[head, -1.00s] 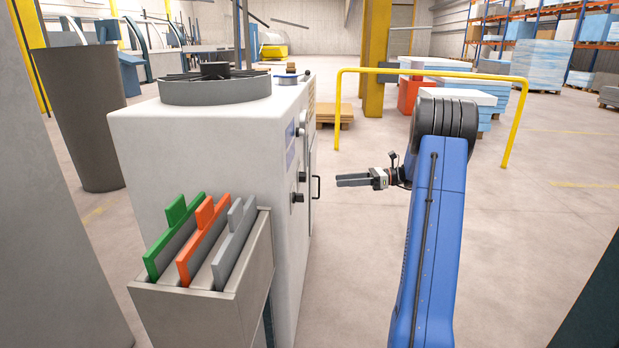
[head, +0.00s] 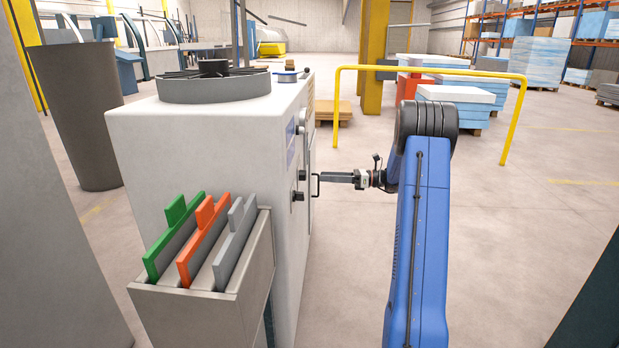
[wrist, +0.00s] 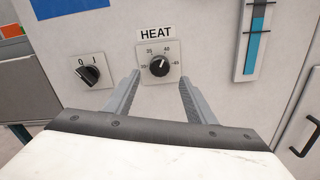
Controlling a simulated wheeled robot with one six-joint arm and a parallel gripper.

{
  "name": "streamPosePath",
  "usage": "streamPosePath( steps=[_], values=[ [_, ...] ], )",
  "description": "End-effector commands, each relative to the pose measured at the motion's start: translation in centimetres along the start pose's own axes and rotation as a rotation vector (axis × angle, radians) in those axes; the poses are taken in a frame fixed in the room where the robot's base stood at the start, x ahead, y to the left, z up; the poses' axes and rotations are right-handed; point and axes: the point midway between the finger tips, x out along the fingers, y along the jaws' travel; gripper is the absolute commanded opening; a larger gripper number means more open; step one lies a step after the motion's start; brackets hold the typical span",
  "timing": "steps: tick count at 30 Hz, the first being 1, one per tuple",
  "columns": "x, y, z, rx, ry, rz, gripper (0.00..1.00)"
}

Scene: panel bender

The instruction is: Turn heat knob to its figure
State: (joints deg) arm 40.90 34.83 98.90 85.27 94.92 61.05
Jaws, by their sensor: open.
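The heat knob (wrist: 159,67) is a black round knob on a pale square plate under a HEAT label (wrist: 156,34) in the wrist view. Figures 35, 40 and 45 ring it, with another at the left that is hard to read. Its white mark points up and right, near the 40. My gripper (wrist: 158,92) is open, its two fingers on either side below the knob in the picture, not closed on it. In the head view my gripper (head: 328,177) points left at the side of the white cabinet (head: 200,150); a gap to the knob cannot be judged.
Left of the heat knob is a 0/1 switch (wrist: 90,73). A blue level gauge (wrist: 256,40) is at its right. A black door handle (wrist: 305,137) stands out at lower right. A rack (head: 200,310) with coloured plates is at the cabinet's near end. Open floor lies right.

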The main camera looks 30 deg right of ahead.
Motion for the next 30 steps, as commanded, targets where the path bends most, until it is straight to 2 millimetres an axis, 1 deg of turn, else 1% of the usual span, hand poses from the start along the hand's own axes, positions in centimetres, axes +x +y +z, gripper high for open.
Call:
streamPosePath(
  steps=[1,6,9,12,18,26,29,30],
  values=[
    [1.0,0.1,0.0,0.000,0.000,0.003,0.50],
    [3.9,0.1,0.0,0.000,0.000,0.002,0.50],
    [5.3,0.1,0.0,0.000,0.001,0.003,0.50],
    [6.3,0.0,-0.1,0.000,0.001,0.001,0.50],
    [7.3,0.0,0.0,0.001,0.000,0.001,0.50],
    [7.3,0.0,0.0,0.000,0.000,0.001,0.50],
    [7.3,0.0,0.0,0.000,0.000,0.001,0.29],
    [7.3,0.0,0.0,0.000,0.000,0.001,0.19]
  ],
)
